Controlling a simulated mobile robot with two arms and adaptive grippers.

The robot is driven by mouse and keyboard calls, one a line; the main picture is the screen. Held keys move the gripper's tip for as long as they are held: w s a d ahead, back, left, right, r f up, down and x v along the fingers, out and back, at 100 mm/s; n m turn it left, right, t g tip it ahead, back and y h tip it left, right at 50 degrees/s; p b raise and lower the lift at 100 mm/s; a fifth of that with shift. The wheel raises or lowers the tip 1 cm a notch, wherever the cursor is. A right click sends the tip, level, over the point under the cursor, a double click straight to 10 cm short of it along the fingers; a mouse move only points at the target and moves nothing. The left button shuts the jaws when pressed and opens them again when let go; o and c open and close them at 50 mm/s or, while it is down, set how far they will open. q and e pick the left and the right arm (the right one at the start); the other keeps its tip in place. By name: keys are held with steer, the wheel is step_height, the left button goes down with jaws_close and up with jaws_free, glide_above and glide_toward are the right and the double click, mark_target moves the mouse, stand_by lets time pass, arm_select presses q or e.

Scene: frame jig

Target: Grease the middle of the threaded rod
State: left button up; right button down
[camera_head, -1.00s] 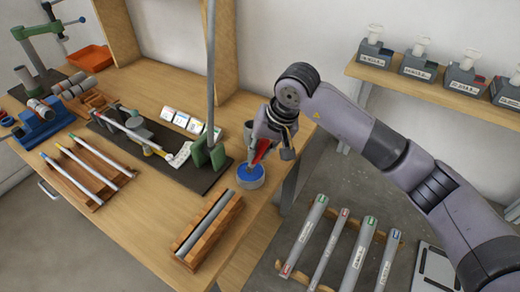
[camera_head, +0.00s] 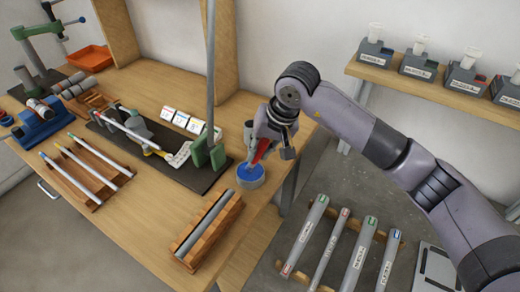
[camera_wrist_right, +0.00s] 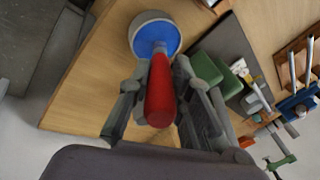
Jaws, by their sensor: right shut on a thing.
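My right gripper (camera_head: 268,143) is shut on the red handle of a brush (camera_wrist_right: 160,90). The brush's lower end reaches into the round tin (camera_head: 250,183), whose inside is blue; the tin also shows in the right wrist view (camera_wrist_right: 155,36). The bristles are hidden in the tin. A grey rod (camera_head: 207,222) lies in a long wooden cradle (camera_head: 226,217) left of the tin, near the bench's front edge. Another pale rod (camera_head: 130,127) sits in the clamping jig on a dark plate. Threads are too small to make out on either. My left gripper is out of view.
A rack (camera_head: 85,170) holds several colour-tipped rods. The bench's right edge is close to the tin. Labelled bins (camera_head: 420,62) stand on a shelf.

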mark_target(261, 139)
steer(key=shift+s+f+b, duration=0.15)
steer(key=shift+f+b, duration=0.05)
steer(key=shift+b, duration=0.15)
stand_by(1.2)
steer(key=shift+r, duration=0.1)
step_height(261, 139, up, 2)
steer(key=shift+p, duration=0.35)
steer(key=shift+r+p, duration=0.7)
steer(key=shift+r, duration=1.85)
